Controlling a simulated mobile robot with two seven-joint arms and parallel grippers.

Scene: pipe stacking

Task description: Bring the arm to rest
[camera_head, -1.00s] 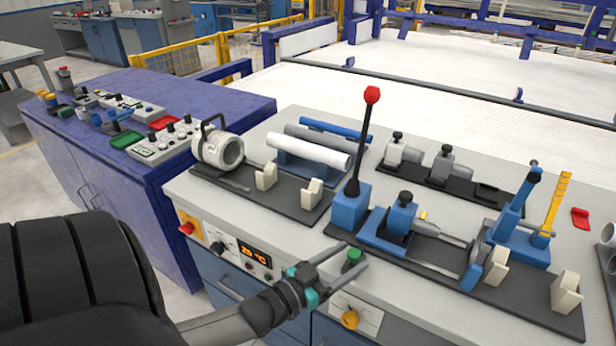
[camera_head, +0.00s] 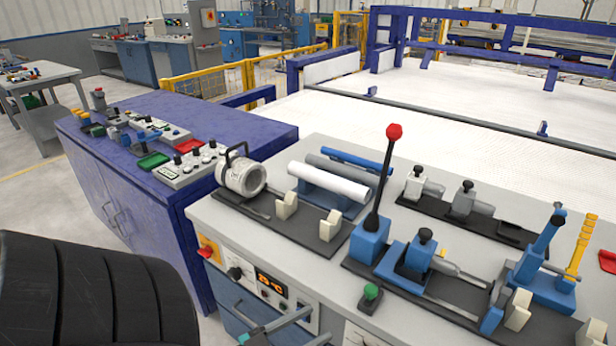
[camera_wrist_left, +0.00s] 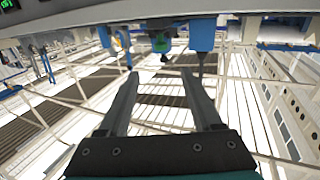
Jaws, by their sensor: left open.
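My left gripper (camera_head: 308,320) shows at the bottom edge of the head view, mostly cut off, in front of the bench's control panel. In the left wrist view its two grey fingers (camera_wrist_left: 161,78) stand apart with nothing between them. My right gripper is in neither view. A white pipe (camera_head: 328,181), a grey pipe (camera_head: 345,169) and a blue pipe (camera_head: 357,159) lie side by side on a blue rack on the bench, well away from the gripper.
The grey bench (camera_head: 450,240) carries a red-knobbed lever (camera_head: 380,190), blue clamps (camera_head: 420,255) and a green button (camera_head: 370,298) near its front edge. A purple cabinet (camera_head: 140,200) with control boxes stands left.

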